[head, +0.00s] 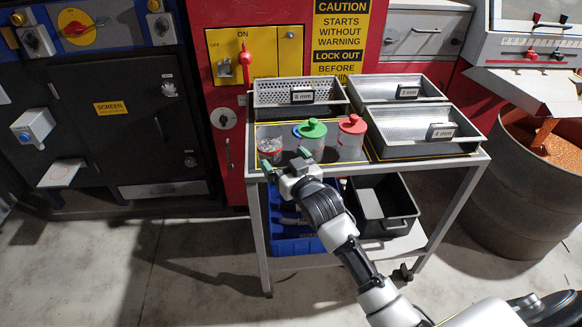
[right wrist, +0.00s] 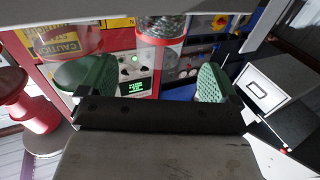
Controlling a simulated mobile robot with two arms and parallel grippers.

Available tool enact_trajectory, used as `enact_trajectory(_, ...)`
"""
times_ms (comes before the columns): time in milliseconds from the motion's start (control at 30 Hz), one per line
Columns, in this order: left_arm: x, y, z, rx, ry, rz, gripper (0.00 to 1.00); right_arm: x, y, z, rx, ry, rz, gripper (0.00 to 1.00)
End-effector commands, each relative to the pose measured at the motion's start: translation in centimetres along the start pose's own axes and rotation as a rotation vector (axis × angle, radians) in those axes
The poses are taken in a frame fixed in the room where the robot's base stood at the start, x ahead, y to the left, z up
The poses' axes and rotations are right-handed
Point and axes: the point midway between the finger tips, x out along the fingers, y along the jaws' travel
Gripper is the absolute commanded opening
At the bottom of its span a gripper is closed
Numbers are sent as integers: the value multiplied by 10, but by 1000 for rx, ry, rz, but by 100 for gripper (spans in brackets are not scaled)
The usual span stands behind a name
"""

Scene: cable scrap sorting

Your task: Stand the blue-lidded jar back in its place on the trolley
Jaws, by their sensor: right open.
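My right gripper (head: 286,164) is open at the trolley's front edge, its green fingers just in front of a clear jar (head: 270,146) with grey bits and a red band low down. No lid shows on that jar. A blue rim (head: 297,130) shows partly behind the green-lidded jar (head: 313,137); I cannot tell whether it sits on a jar. The red-lidded jar (head: 351,140) stands to the right. In the right wrist view the right gripper (right wrist: 150,85) is spread with nothing between its fingertips, and a clear jar with grey bits (right wrist: 165,25) is beyond them. My left gripper is out of view.
Metal trays (head: 403,89) fill the back and right of the trolley top (head: 372,160). A blue crate (head: 290,243) and a black bin (head: 400,222) are on its lower shelf. A barrel of orange granules (head: 520,185) stands right. Floor is clear at left.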

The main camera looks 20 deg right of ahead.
Motion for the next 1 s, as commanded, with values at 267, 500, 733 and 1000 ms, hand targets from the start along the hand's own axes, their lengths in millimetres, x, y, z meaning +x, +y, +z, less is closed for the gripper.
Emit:
enact_trajectory(267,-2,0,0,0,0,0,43,-31,0,0,0,1,0,92)
enact_trajectory(500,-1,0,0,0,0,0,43,-33,0,0,0,1,0,92)
enact_trajectory(733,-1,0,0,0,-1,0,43,-62,-22,55,-7,-88,-28,92)
enact_trajectory(1000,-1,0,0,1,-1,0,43,-140,-36,269,-36,-526,-41,92)
